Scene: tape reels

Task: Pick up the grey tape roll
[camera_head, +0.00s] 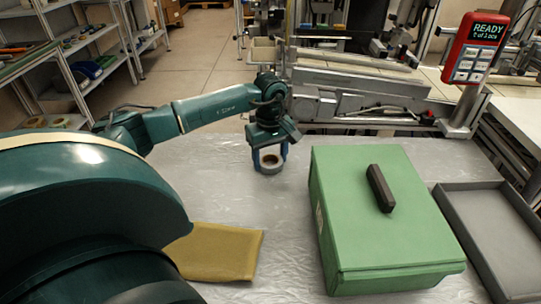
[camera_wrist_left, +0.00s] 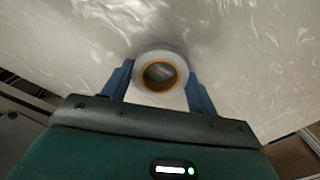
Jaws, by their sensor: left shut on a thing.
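The grey tape roll (camera_head: 270,160) has a brown core and is at the far middle of the table in the head view. My left gripper (camera_head: 270,154) is shut on it, with one blue finger on each side. In the left wrist view the tape roll (camera_wrist_left: 159,77) sits between the two blue fingers of my left gripper (camera_wrist_left: 159,88), its hole facing the camera. I cannot tell whether the roll touches the table. My right gripper is not in view.
A green box (camera_head: 360,250) with a dark handle (camera_head: 381,189) stands right of the roll. A grey tray (camera_head: 495,215) is at the far right. A folded yellow cloth (camera_head: 225,252) lies at the front left. A conveyor machine (camera_head: 350,100) stands behind the table.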

